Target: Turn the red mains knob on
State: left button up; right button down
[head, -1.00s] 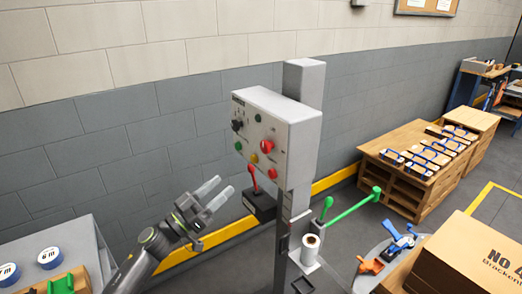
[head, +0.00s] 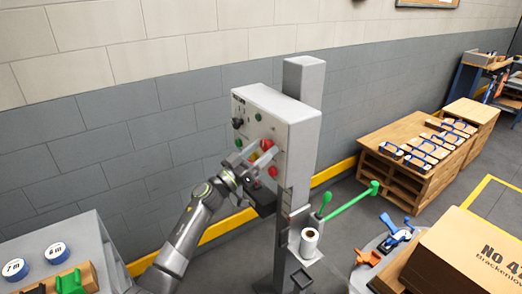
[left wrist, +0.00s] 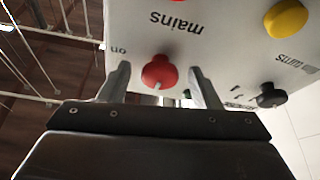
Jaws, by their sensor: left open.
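The red mains knob (left wrist: 160,72) shows in the left wrist view, below the upside-down word "mains" on a pale panel. A small "on" mark is to its left, and a white mark on the knob points toward the bottom of the picture. My left gripper (left wrist: 162,82) is open, with one finger on each side of the knob; I cannot tell if either touches it. In the head view the gripper (head: 253,153) is at the front of the grey control box (head: 297,142), partly hiding its controls. My right gripper is not in view.
The panel also carries a yellow button (left wrist: 286,18) and a black knob (left wrist: 270,95). A cardboard box (head: 470,250) stands at the lower right.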

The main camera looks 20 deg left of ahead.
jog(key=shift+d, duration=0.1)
pick_arm(q)
jog(key=c, duration=1)
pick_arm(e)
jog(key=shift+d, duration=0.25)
